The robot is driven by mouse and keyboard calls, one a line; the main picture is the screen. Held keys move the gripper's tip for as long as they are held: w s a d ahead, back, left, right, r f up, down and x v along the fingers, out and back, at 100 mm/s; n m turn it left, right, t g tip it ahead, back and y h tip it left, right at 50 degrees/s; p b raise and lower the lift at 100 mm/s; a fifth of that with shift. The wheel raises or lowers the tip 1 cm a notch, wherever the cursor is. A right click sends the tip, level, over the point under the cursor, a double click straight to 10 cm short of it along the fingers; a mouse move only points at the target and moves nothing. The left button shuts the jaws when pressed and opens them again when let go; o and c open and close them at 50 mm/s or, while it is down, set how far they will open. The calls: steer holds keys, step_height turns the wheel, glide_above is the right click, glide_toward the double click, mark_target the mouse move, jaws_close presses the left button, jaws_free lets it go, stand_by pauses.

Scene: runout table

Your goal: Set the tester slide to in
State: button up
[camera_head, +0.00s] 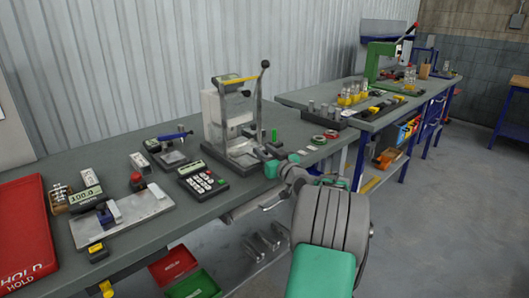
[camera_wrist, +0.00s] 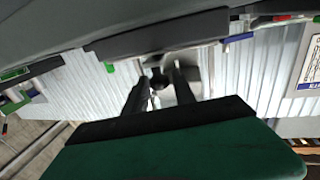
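The tester, a lever-handled stand (camera_head: 238,120) with a grey frame and a yellow bar, stands upright in the middle of the near bench. Which of its parts is the slide, and how it is set, I cannot tell. My gripper (camera_head: 268,157) is at the front right of the tester's base, low over the bench edge; its fingers are small and hard to make out there. In the wrist view my gripper's two dark fingers (camera_wrist: 160,84) are apart, with a gap between them. A dark rounded part (camera_wrist: 158,77) shows between or just beyond the fingertips; contact is unclear.
A keypad device (camera_head: 203,181), a plate fixture with a red knob (camera_head: 125,216) and a red tray (camera_head: 22,232) lie left of the tester. Tape rings (camera_head: 318,140) lie to its right. A second bench with a green press (camera_head: 380,60) stands farther back. Open floor is at right.

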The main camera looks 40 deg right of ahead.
jaws_close()
stand_by(1.1)
